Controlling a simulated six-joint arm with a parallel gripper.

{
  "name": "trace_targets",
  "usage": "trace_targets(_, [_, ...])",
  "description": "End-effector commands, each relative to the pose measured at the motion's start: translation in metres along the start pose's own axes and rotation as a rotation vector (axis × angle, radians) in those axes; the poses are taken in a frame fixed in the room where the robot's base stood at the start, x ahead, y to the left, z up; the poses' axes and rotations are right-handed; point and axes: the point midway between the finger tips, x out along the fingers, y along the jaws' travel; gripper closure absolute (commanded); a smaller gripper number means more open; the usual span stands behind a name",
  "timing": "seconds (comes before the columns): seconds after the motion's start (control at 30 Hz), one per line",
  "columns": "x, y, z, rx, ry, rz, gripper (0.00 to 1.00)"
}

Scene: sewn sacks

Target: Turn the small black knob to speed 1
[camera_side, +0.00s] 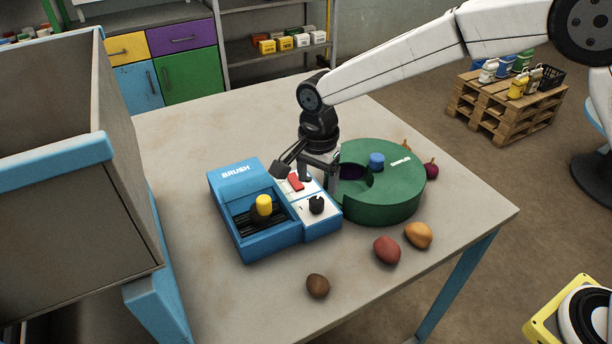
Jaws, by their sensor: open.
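The small black knob (316,204) stands on the white panel (304,211) at the right part of the blue BRUSH machine (232,177). A red switch (296,182) sits on the same panel, farther back. My gripper (304,176) is open and hangs over the back of the panel, close to the red switch. It is behind the knob in the picture and looks apart from it. The knob's pointer mark and any speed numbers are too small to read.
A round green machine (395,205) with a blue knob (376,160) stands close on the right. A yellow knob (264,205) rises in the blue machine's opening. Several potato-like objects (387,250) lie in front. A large grey bin (60,230) stands at left.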

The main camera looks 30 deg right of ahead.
Motion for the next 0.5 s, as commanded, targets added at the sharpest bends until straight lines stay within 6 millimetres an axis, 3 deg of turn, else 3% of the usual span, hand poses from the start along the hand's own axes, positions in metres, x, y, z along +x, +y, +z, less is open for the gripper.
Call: trace_targets(0.5, [0.057, 0.0, 0.0, -0.001, 0.0, 0.001, 0.19])
